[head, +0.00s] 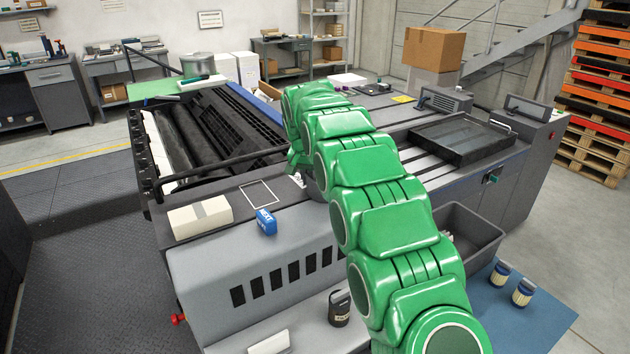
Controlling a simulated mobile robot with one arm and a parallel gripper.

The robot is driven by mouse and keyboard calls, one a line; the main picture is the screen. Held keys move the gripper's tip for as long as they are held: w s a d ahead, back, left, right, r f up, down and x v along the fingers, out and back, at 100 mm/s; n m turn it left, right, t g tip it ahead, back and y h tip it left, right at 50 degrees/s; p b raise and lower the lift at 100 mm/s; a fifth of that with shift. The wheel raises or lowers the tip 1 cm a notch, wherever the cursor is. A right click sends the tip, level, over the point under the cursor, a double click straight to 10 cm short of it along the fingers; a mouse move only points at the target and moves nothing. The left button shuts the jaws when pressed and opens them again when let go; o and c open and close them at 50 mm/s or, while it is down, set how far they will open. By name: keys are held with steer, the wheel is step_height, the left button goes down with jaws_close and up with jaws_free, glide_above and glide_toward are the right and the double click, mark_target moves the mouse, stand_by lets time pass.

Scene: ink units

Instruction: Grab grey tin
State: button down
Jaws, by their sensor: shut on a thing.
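My green arm reaches forward over the grey machine and ends above its front ledge. My gripper (299,178) is mostly hidden behind my own arm links; only a small pale part shows. It is shut on a grey tin (314,190), of which only a sliver shows beside the arm. The tin is just right of a white square outline (259,194) marked on the ledge. I cannot tell whether the tin touches the ledge or is raised.
A blue box (266,222) and a cream block (200,218) lie on the ledge to the left. A dark jar (340,308) stands lower in front. A dark grey bin (466,232) and two jars (501,273) on a blue mat (540,322) are at right.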

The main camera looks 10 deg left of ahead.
steer(key=shift+r, duration=1.6)
steer(key=shift+s+d+r, duration=0.25)
steer(key=shift+s+r, duration=0.25)
steer(key=shift+r, duration=0.05)
steer(key=shift+s+d+r, duration=0.2)
steer(key=shift+s+r, duration=0.25)
steer(key=shift+r, duration=0.1)
steer(key=s+r, duration=0.1)
steer(key=r, duration=0.1)
steer(key=s+d+r, duration=0.1)
steer(key=s+r, duration=0.1)
steer(key=shift+d, duration=0.2)
steer(key=s+d+r, duration=0.3)
steer(key=s, duration=0.4)
steer(key=shift+s+d+r, duration=0.25)
steer(key=shift+s+d, duration=0.1)
steer(key=shift+s, duration=0.05)
